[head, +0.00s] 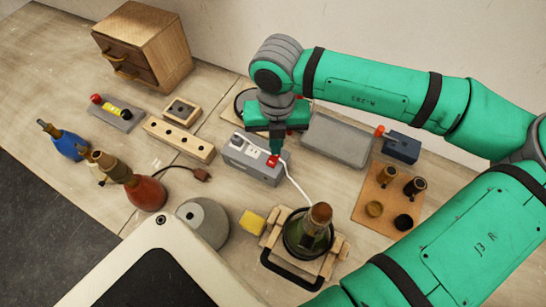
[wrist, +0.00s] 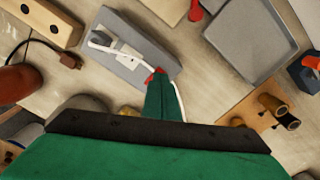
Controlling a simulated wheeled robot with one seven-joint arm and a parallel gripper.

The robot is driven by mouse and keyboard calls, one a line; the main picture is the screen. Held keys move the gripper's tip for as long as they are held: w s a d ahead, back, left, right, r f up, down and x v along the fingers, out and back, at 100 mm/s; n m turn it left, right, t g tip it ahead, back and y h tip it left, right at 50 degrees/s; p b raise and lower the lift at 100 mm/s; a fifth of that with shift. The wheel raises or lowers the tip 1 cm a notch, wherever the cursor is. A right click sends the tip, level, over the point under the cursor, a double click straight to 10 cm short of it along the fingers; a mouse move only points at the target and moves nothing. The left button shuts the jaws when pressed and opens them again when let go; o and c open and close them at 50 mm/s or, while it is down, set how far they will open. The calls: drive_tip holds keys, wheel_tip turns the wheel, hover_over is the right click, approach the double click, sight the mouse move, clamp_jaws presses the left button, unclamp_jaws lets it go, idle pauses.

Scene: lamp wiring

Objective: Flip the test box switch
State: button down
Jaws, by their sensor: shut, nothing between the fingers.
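The test box (head: 236,160) is a grey block near the middle of the bench, with a pale socket plate on its top. Its red switch (head: 272,161) is at the right end of the top; it also shows in the wrist view (wrist: 150,78). My gripper (head: 277,150) points down with its green fingers together and empty, tips right at the switch. In the wrist view my fingers (wrist: 160,84) partly cover the switch, so I cannot tell contact or which way it is tipped. A white cord (wrist: 97,47) lies over the box's other end.
A green bottle lamp (head: 318,236) stands in a wooden cradle in front of the box, the white cord running towards it. A wooden block with holes (head: 178,140) is left, a grey tray (head: 336,140) right behind.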

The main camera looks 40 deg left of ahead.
drive_tip(key=shift+f, duration=0.75)
idle(0.4)
wheel_tip(320, 180, up, 7)
idle(0.9)
idle(0.5)
